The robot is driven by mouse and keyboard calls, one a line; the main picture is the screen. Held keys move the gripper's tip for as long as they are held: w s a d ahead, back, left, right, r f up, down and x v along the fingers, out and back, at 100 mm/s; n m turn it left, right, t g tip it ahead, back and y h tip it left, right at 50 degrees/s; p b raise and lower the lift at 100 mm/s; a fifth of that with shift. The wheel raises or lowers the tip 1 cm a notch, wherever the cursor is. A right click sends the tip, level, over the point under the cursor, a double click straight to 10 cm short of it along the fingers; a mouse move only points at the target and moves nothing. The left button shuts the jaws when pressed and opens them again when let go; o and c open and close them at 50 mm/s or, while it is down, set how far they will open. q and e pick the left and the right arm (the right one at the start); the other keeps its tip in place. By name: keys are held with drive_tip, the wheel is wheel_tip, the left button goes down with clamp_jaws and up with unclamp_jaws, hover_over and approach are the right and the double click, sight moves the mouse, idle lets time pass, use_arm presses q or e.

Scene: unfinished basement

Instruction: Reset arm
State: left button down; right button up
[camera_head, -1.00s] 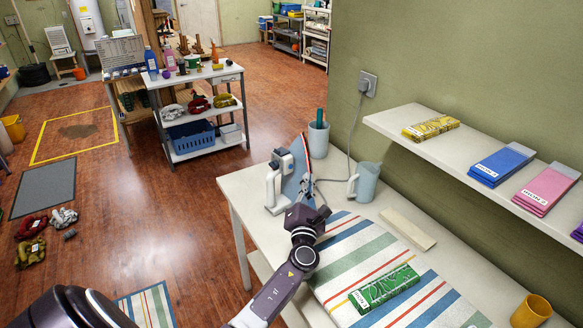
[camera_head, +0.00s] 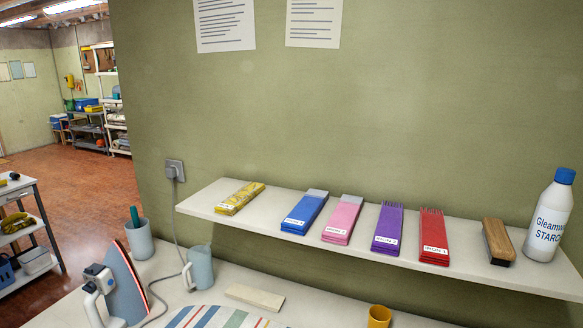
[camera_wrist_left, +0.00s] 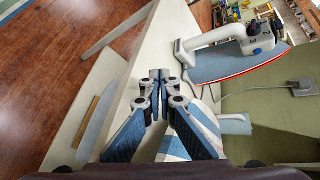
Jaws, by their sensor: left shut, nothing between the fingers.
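My left gripper (camera_wrist_left: 160,76) shows in the left wrist view with its fingertips together and nothing between them. It is over the edge of the white worktable, beside the striped cloth (camera_wrist_left: 198,124) and apart from the iron (camera_wrist_left: 236,60). In the head view the iron (camera_head: 120,284) stands upright on its heel at the lower left, with a cord running to the wall outlet. Neither of my arms shows in the head view. My right gripper is not in view.
A wall shelf (camera_head: 285,226) holds several folded coloured stacks, a wooden brush (camera_head: 497,240) and a starch bottle (camera_head: 549,215). On the worktable are a grey cup (camera_head: 139,240), a blue-grey jug (camera_head: 199,267), a pale board (camera_head: 255,296) and a yellow cup (camera_head: 379,316).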

use_arm(q)
drive_tip(key=s+d+f+n+g+h, duration=0.25)
drive_tip(key=s+d+n+h, duration=0.3)
drive_tip(key=s+d, duration=0.4)
drive_tip(key=s+d+f+n+g+h, duration=0.2)
drive_tip(key=s+d+n+g+h, duration=0.15)
drive_tip(key=s+d+n, duration=0.45)
drive_tip(key=s+d+f+m, duration=0.1)
drive_tip(key=s+f, duration=0.2)
drive_tip(key=f, duration=1.1)
drive_tip(key=s+d+f+m, duration=0.1)
drive_tip(key=s+f, duration=0.1)
drive_tip(key=f, duration=1.2)
drive_tip(key=s+a+f, duration=0.1)
drive_tip(key=s+f, duration=0.6)
drive_tip(key=s, duration=0.1)
drive_tip(key=s+a+f+g, duration=0.1)
drive_tip(key=s+a+f, duration=0.1)
drive_tip(key=s+f, duration=0.5)
drive_tip(key=shift+s+a+f+g, duration=0.2)
drive_tip(key=shift+s+a+g, duration=0.1)
drive_tip(key=shift+s, duration=0.65)
